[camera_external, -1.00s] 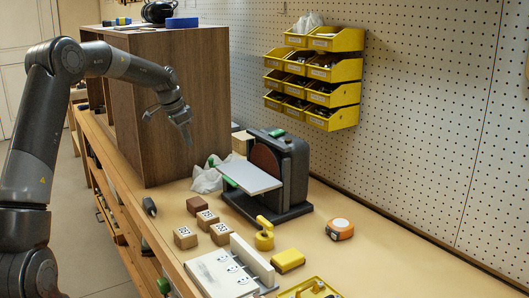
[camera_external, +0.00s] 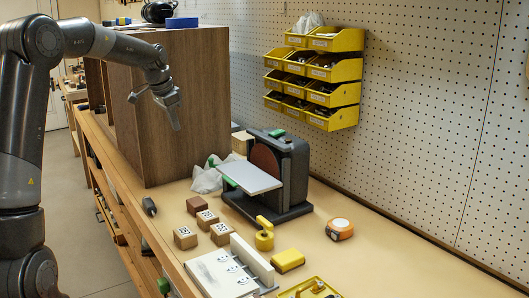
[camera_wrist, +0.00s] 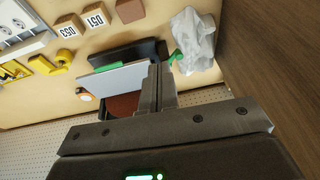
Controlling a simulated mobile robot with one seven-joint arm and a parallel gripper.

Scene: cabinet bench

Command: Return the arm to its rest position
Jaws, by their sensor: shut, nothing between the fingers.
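My gripper (camera_external: 175,122) hangs in front of the side of the brown wooden cabinet (camera_external: 200,80), above the bench, pointing down. Its fingers are together with nothing between them. In the wrist view the shut fingers (camera_wrist: 158,88) show in front of the disc sander (camera_wrist: 128,80). My arm is raised and bent, with its elbow at the upper left of the external view.
The sander (camera_external: 280,170) stands on the bench (camera_external: 380,270) beside a crumpled plastic bag (camera_external: 207,178). Several wooden blocks (camera_external: 185,238), a yellow clamp (camera_external: 264,235) and a tape measure (camera_external: 339,229) lie nearby. Yellow bins (camera_external: 332,95) hang on the pegboard.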

